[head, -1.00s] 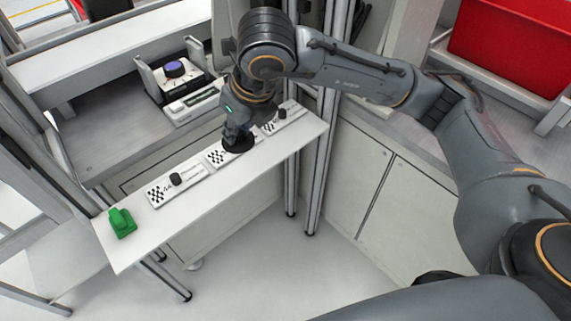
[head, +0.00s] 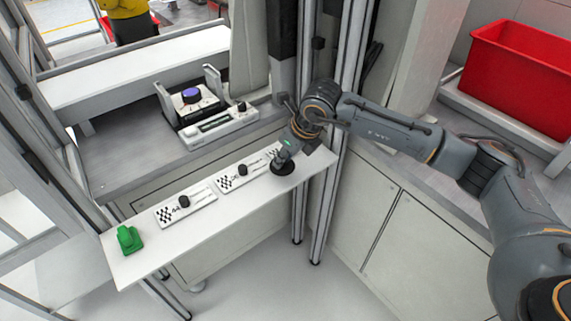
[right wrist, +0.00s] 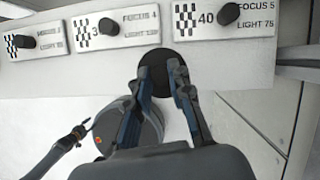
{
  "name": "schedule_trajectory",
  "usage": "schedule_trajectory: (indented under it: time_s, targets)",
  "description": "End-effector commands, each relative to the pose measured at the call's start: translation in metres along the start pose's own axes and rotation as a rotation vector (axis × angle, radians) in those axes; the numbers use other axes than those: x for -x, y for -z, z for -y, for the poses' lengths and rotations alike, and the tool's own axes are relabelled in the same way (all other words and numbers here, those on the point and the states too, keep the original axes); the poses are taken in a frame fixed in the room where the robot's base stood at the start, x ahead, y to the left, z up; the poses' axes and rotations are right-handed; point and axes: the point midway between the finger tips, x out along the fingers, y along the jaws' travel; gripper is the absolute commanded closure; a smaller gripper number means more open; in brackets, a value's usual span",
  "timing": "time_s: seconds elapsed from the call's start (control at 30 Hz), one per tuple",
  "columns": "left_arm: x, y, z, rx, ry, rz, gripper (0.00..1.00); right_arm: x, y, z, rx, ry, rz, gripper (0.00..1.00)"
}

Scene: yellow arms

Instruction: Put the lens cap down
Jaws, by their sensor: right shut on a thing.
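The lens cap, a flat black disc (head: 283,167), is in my right gripper (head: 286,155), at the right part of the narrow white shelf (head: 140,262). In the right wrist view the black cap (right wrist: 158,74) is between the fingertips (right wrist: 162,70), close to the shelf's front edge, below the gap between the middle and right plates. I cannot tell whether the cap touches the shelf. My left gripper is not in the head view; a dark claw-like part at the lower left of the wrist view may be it, its state unclear.
Plates with checker patterns and black knobs line the shelf: a left plate (head: 202,212), a middle one (head: 232,184) and a right one marked 40 (right wrist: 252,28). A green object (head: 129,240) sits at the left end. Metal posts (head: 316,215) stand right of the shelf.

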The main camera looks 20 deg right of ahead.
Motion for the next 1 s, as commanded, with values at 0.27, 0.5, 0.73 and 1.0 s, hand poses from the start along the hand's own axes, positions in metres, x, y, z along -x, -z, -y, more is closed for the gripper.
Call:
schedule_trajectory:
  time_s: [0.27,0.5,0.73,1.0]
  targets:
    - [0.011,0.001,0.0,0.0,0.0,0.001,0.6,-0.032,0.013,0.007,-0.001,-0.001,-0.004,1.0]
    - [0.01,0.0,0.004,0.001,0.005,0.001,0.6,-0.038,0.015,0.007,0.0,0.0,-0.001,1.0]
    - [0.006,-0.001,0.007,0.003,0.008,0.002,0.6,-0.041,0.017,0.007,0.0,0.0,-0.001,0.78]
    - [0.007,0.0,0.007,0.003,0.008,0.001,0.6,-0.04,0.016,0.007,0.0,0.0,-0.001,0.57]
